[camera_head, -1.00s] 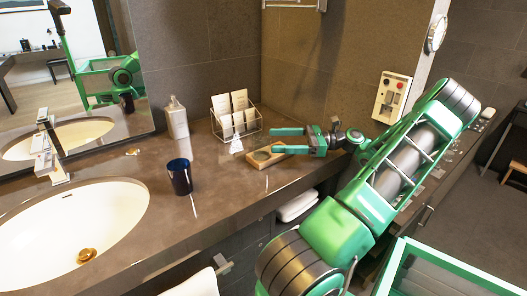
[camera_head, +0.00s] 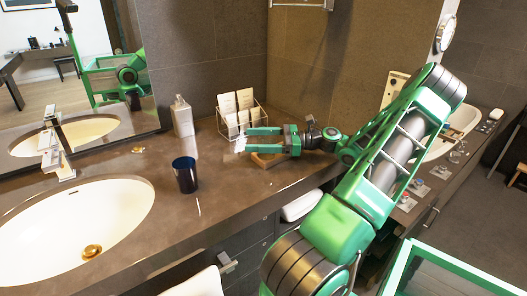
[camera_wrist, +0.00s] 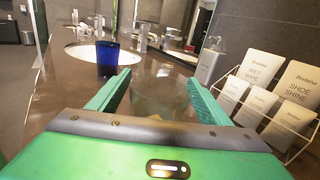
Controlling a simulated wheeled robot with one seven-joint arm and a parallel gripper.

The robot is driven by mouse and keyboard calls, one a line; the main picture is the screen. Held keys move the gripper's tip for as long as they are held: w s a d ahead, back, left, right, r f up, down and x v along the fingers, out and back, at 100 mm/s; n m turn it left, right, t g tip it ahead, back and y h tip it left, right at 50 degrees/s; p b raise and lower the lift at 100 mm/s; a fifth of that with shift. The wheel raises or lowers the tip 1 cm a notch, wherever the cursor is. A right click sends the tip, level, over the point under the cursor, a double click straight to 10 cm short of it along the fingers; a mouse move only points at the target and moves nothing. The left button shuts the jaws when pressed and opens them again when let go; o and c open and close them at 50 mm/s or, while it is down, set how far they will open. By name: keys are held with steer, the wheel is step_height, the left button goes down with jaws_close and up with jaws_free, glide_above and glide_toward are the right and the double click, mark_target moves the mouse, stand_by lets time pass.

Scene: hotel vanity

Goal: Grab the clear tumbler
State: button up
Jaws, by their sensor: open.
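My gripper (camera_head: 246,140) is open, low over the counter in front of the wire card rack, its fingers pointing left. In the wrist view, a faint see-through shape that looks like the clear tumbler (camera_wrist: 160,92) shows between the two open fingers. Its outline is hard to make out, and I cannot tell whether either finger touches it. In the head view, a small whitish glint (camera_head: 240,145) shows at the fingertips; I cannot tell if it is the tumbler. A dark blue tumbler (camera_head: 185,175) stands apart to the left, also in the wrist view (camera_wrist: 107,60).
The wire rack with cards (camera_head: 240,113) stands close behind my fingers. A wooden tray (camera_head: 266,160) lies under the gripper. A soap bottle (camera_head: 182,117) stands at the back by the mirror. The sink (camera_head: 75,230) is at left. Counter between blue tumbler and gripper is clear.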

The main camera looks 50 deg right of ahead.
steer(key=shift+w+a, duration=0.1)
steer(key=shift+c, duration=0.4)
steer(key=c, duration=1.2)
